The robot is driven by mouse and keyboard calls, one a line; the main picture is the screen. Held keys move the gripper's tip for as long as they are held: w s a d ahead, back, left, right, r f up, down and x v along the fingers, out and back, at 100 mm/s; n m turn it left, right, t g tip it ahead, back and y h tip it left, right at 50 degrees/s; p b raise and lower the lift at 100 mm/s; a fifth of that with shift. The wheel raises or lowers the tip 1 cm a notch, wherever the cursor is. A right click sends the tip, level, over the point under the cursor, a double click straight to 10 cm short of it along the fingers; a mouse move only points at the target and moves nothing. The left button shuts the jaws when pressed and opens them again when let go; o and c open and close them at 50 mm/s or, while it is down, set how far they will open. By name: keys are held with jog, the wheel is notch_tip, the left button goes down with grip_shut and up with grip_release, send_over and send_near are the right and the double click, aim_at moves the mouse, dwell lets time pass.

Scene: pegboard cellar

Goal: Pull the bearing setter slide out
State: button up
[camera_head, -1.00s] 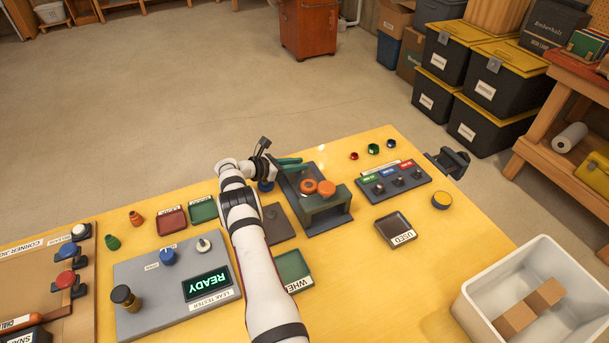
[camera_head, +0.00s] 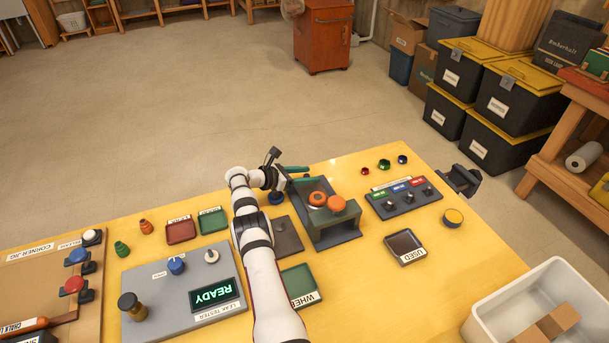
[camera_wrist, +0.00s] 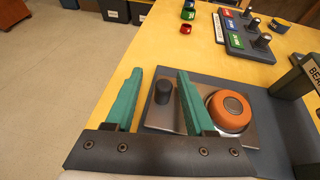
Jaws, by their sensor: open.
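The bearing setter (camera_head: 332,229) is a dark grey-green bench fixture on the yellow table, also partly in the wrist view at right (camera_wrist: 309,72). Its slide is a flat grey metal plate (camera_wrist: 163,118) with an upright black knob (camera_wrist: 163,91). An orange wheel with a grey hub (camera_wrist: 230,110) sits on the plate to the right of the knob. A second orange round piece (camera_head: 337,203) is on the setter's top. My gripper (camera_wrist: 160,84) is open, its teal fingers at the slide. The knob shows between the fingers; I cannot tell whether either touches it. In the head view my gripper (camera_head: 300,174) is at the setter's far-left end.
A switch panel (camera_head: 399,197) stands to the right of the setter, with a USED tray (camera_head: 405,247) nearer. The leak tester (camera_head: 183,292) and small trays are left. A white bin (camera_head: 500,318) is at the front right. The table's far edge is close beyond my gripper.

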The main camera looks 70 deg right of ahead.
jog(key=v, duration=1.5)
jog(key=shift+w+a, duration=0.2)
jog(key=shift+a, duration=0.15)
jog(key=a+r+m+t+y, duration=0.2)
jog(key=a+r+m, duration=0.1)
jog(key=a+r, duration=0.55)
jog(key=a+r+m+t+y, duration=0.2)
jog(key=a+r+m, duration=0.25)
jog(key=a, duration=0.75)
jog(key=s+a+m+t+y, duration=0.1)
jog(key=s+a+m+y, duration=0.2)
jog(key=s+a, duration=0.3)
jog(key=s+a+r+m+t+y, duration=0.1)
jog(key=s+a, duration=0.6)
jog(key=a, duration=0.7)
jog(key=s+a+m+t+y, duration=0.1)
jog(key=s+a+m+y, duration=0.3)
jog(key=s+a, duration=0.3)
jog(key=a+m, duration=0.1)
jog(key=a, duration=0.2)
jog(key=shift+r+t+y, duration=0.25)
jog(key=shift+t+y, duration=0.05)
